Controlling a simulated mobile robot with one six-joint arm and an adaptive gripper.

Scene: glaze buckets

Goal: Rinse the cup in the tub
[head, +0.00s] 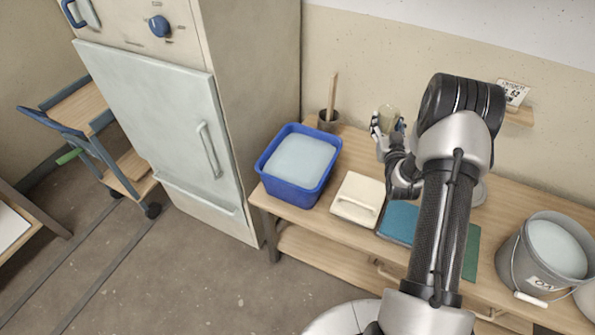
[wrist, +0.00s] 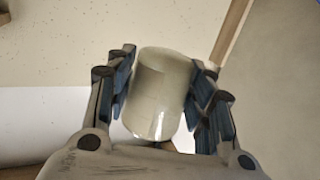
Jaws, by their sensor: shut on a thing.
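A pale greenish-beige cup (head: 389,116) is held in my gripper (head: 387,130) above the back of the wooden bench. In the wrist view the cup (wrist: 158,95) sits between both fingers, a little tilted, and the fingers touch its sides. The inside of the cup is not visible. The blue tub (head: 307,195) stands at the bench's left end, filled with pale liquid. My gripper and the cup are to the right of the tub and apart from it.
A grey bucket (head: 544,258) stands at the right. A tall cream cabinet (head: 240,75) rises left of the tub.

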